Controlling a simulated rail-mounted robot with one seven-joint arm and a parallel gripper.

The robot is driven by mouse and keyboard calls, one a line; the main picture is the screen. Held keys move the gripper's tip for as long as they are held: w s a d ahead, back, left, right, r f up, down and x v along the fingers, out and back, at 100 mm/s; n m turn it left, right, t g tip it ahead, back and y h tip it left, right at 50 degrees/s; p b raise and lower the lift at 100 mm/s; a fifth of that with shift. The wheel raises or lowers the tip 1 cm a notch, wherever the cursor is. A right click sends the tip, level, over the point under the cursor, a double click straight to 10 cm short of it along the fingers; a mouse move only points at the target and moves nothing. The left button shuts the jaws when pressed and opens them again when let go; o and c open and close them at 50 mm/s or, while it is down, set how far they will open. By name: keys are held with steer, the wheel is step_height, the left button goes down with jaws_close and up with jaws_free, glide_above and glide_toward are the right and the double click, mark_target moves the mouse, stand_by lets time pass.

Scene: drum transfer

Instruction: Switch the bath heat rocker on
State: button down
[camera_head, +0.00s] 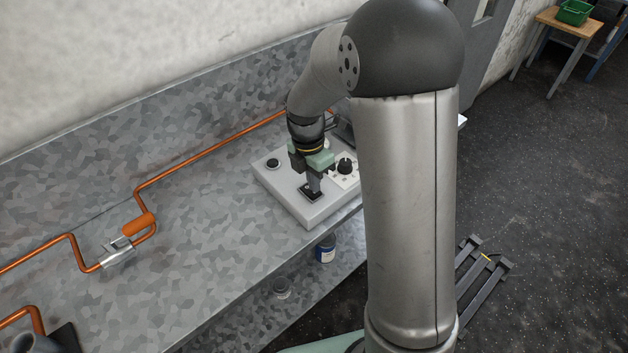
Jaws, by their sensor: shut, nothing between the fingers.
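A pale control box (282,195) sits on the galvanised bench near its front edge. A small black rocker (317,196) in a dark frame is on the box's near part, and I take it for the bath heat rocker. My gripper (314,190) is shut and empty, pointing down with its fingertips at or just above the rocker. The fingers cover part of it, so contact and the rocker's position cannot be told. A black rotary knob (345,166) on a white marked plate and a round dark button (273,164) are also on the box.
Orange copper pipe (200,158) runs along the bench, with an orange-handled valve (138,225) at left. A blue-labelled container (326,250) stands below the bench edge. My arm hides the bench's right part.

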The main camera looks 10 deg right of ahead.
steer(key=shift+f, duration=0.45)
steer(key=shift+s+f, duration=0.1)
steer(key=shift+d+f+b, duration=0.1)
steer(key=shift+f+b, duration=0.2)
steer(key=shift+b, duration=0.4)
steer(key=shift+s+r+t, duration=0.1)
steer(key=shift+r+t, duration=0.1)
steer(key=shift+t, duration=0.1)
steer(key=shift+w+a+r+p, duration=0.15)
steer(key=shift+w+a+p, duration=0.25)
steer(key=shift+w, duration=0.3)
